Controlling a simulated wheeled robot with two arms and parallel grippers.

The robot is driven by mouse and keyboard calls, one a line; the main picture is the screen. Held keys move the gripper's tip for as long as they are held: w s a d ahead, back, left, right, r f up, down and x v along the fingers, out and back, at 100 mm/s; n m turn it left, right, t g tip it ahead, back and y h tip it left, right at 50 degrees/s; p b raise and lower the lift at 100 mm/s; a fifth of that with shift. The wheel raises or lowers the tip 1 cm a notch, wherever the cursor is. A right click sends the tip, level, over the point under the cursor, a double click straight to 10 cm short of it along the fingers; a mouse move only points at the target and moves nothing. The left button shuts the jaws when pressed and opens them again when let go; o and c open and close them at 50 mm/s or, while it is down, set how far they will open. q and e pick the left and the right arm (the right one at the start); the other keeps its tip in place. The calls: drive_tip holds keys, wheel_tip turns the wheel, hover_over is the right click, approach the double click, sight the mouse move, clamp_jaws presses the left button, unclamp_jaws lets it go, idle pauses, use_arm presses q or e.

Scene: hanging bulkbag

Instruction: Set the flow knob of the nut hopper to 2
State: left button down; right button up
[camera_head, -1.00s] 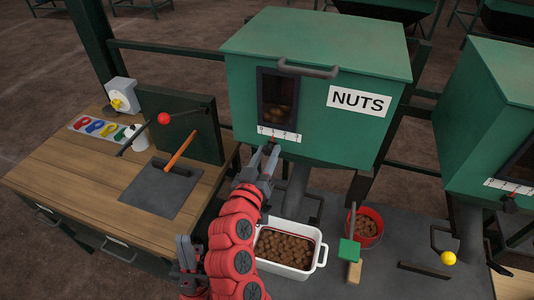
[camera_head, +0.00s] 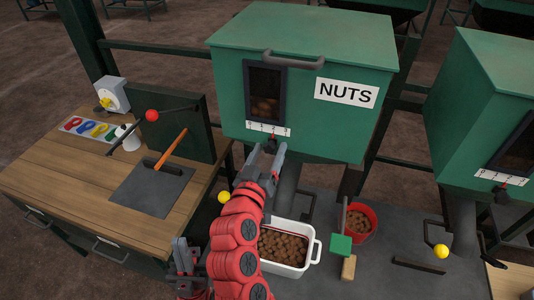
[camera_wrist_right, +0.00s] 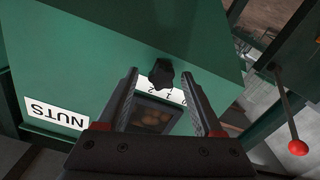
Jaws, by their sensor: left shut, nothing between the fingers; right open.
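The green nut hopper (camera_head: 310,120) carries a NUTS label and a small window. Below the window is a white number scale (camera_head: 262,129). A dark flow knob (camera_head: 271,143) with a red pointer sits just under the scale's middle; I cannot read its exact setting. My right gripper (camera_head: 264,153) is open just below the knob. In the right wrist view the knob (camera_wrist_right: 160,73) shows between the open fingertips (camera_wrist_right: 159,76), with gaps at both sides, and partly covers the scale. My left gripper (camera_head: 187,248) is shut and empty, low over the wooden bench's right side.
A white bin of nuts (camera_head: 286,250) and a red bucket (camera_head: 358,222) stand below the hopper. A red-balled lever (camera_head: 152,116) rises at the left. A second green hopper (camera_head: 485,110) stands at the right.

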drive_tip(key=shift+s+a, duration=0.15)
drive_tip(key=b+v, duration=0.6)
drive_tip(key=v, duration=1.1)
drive_tip(key=shift+s, duration=0.1)
